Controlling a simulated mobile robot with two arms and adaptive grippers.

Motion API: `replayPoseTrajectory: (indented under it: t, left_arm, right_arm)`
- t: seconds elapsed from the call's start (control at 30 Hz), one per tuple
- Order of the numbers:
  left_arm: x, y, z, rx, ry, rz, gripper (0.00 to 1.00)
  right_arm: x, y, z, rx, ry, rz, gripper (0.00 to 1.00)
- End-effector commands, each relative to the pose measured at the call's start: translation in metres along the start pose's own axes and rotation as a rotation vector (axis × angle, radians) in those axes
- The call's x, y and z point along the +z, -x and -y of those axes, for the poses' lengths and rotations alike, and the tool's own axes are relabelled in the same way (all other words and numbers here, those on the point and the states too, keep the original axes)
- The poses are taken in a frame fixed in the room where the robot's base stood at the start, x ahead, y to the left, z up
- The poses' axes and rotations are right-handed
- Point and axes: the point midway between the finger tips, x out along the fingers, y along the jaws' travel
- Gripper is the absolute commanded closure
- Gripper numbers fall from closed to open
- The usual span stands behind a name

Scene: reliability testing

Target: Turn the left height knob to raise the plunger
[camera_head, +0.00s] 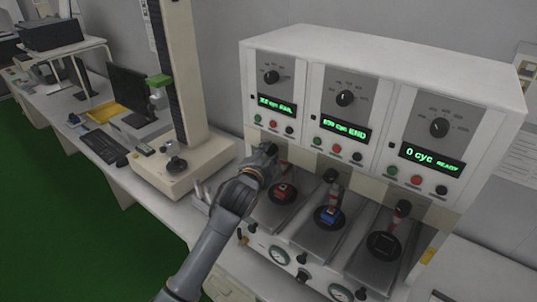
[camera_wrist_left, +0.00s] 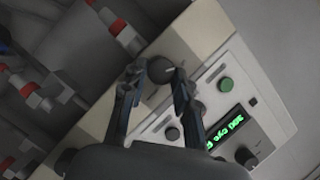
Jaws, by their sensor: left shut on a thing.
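The three-station test machine (camera_head: 385,55) stands at the right in the head view. My left gripper (camera_head: 269,152) is at its left station, just below the left display. In the wrist view the fingers of my left gripper (camera_wrist_left: 160,82) are shut on a dark round knob (camera_wrist_left: 160,69) with a pale mark, one finger on each side. In the head view the gripper hides this left height knob and most of the left plunger. A red block (camera_head: 284,192) sits on the left station's dark round pad. My right gripper is not in view.
The middle station has a black knob (camera_head: 331,175) and a blue block (camera_head: 325,214). The right station has a red-ringed plunger (camera_head: 402,208) over an empty pad. A tall column stand (camera_head: 186,75) is left of the arm. Gauges line the machine's front.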

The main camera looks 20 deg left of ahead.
Motion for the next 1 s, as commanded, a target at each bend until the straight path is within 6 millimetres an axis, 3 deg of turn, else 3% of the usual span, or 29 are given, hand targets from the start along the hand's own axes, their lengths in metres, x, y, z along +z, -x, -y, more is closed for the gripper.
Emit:
replayPoseTrajectory:
  t: [0.43, 0.47, 0.57, 1.0]
  left_arm:
    - [0.0005, -0.0002, -0.0002, 0.005, 0.011, 0.001, 1.00]
    - [0.0006, -0.0002, -0.0002, 0.005, 0.011, 0.001, 0.68]
    - [0.0005, -0.0002, -0.0002, 0.005, 0.011, 0.001, 0.47]
    - [0.0005, 0.0076, -0.0001, 0.003, 0.009, 0.000, 0.47]
  right_arm:
    - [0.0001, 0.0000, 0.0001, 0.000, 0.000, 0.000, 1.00]
    - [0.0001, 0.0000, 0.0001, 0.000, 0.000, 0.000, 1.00]
    - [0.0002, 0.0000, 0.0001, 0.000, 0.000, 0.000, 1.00]
    - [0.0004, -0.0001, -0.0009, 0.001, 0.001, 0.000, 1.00]
